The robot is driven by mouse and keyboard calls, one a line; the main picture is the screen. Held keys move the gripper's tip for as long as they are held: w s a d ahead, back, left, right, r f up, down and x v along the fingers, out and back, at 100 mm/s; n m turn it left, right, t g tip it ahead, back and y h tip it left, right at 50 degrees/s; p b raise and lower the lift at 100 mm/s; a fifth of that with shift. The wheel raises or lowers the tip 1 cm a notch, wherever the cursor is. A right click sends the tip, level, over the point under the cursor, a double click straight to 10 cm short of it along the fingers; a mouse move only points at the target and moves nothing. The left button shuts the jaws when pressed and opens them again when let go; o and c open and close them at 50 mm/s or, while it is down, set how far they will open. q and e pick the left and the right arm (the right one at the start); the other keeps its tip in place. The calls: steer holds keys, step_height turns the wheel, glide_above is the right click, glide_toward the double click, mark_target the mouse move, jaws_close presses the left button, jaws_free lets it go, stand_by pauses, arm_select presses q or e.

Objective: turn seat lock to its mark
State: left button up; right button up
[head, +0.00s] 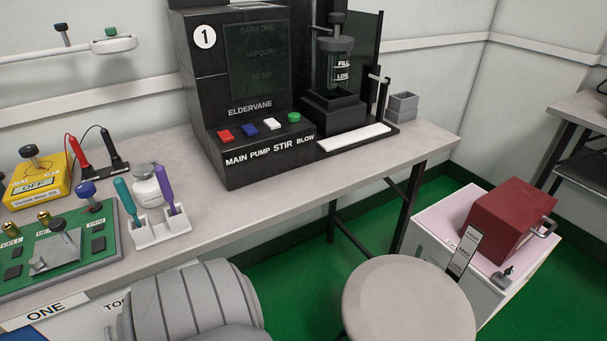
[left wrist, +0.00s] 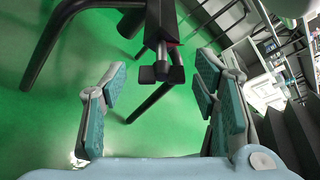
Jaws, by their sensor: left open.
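The round pale grey stool seat (head: 408,300) shows at the bottom right of the head view; its underside is hidden there. In the left wrist view, dark legs stand over the green floor, and a dark post with small block-like ends (left wrist: 161,73) lies beyond my fingers. A bit of red shows on it. I cannot tell for sure whether this is the seat lock, and I make out no mark. My left gripper (left wrist: 160,108) is open and empty, its teal-padded fingers wide apart, with the post's ends between and beyond them. My right gripper is not in view.
The bench (head: 285,210) carries the black tester (head: 215,110), a yellow meter (head: 38,182), a green board (head: 60,255) and a white tool holder (head: 160,232). A red box (head: 505,220) sits on a white cabinet (head: 430,240) right of the stool. Green floor shows between them.

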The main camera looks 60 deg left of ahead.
arm_select(q)
steer(key=v, duration=1.1)
steer(key=shift+r, duration=0.1)
steer(key=shift+c, duration=0.2)
